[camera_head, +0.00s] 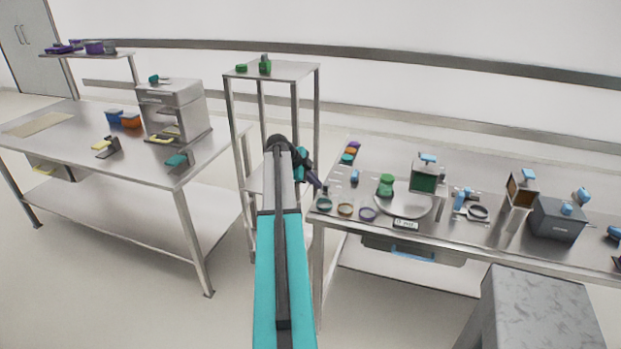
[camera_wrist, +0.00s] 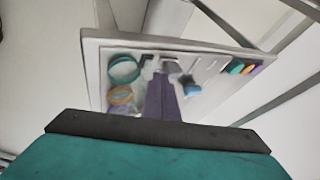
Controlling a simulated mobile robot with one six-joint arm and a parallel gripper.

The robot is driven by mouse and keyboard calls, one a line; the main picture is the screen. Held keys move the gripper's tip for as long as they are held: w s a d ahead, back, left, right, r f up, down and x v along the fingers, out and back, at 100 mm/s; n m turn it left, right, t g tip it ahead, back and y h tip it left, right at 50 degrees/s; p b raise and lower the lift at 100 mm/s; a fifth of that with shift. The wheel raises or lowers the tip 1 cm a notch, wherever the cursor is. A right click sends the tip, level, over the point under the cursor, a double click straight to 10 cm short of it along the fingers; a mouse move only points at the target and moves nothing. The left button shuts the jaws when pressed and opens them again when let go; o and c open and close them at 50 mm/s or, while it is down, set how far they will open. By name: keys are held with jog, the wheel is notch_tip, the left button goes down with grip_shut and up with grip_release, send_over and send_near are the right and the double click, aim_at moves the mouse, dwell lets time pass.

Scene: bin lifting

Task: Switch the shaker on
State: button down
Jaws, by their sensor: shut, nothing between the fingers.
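No part is clearly marked as the shaker, so I cannot tell which object it is. My gripper (camera_head: 318,186) has purple fingers and points down at the table's left end. It is shut and empty, and in the wrist view its fingers (camera_wrist: 162,98) lie together over the table. A small blue-topped piece (camera_head: 355,177) stands to its right; the wrist view shows it too (camera_wrist: 191,87).
Teal (camera_head: 324,204), orange (camera_head: 345,209) and purple (camera_head: 368,213) rings lie along the table's front edge. A green-faced box (camera_head: 424,178) and a dark grey box (camera_head: 558,221) stand farther right. A tall stand (camera_head: 285,70) rises behind my arm. A grey block (camera_head: 540,310) stands in front.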

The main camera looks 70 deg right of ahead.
jog(key=shift+p+x, duration=0.4)
jog(key=shift+x, duration=1.2)
jog(key=shift+w+d+f+b, duration=0.1)
jog(key=shift+d+f+b, duration=0.1)
jog(key=shift+d+b, duration=1)
jog(key=shift+w+d+b, duration=0.1)
jog(key=shift+d+b, duration=0.55)
jog(key=shift+d, duration=0.05)
jog(key=shift+d+r+b, duration=0.1)
jog(key=shift+d+b, duration=0.3)
jog(key=shift+d, duration=0.15)
jog(key=shift+r, duration=0.15)
jog(key=shift+d, duration=0.1)
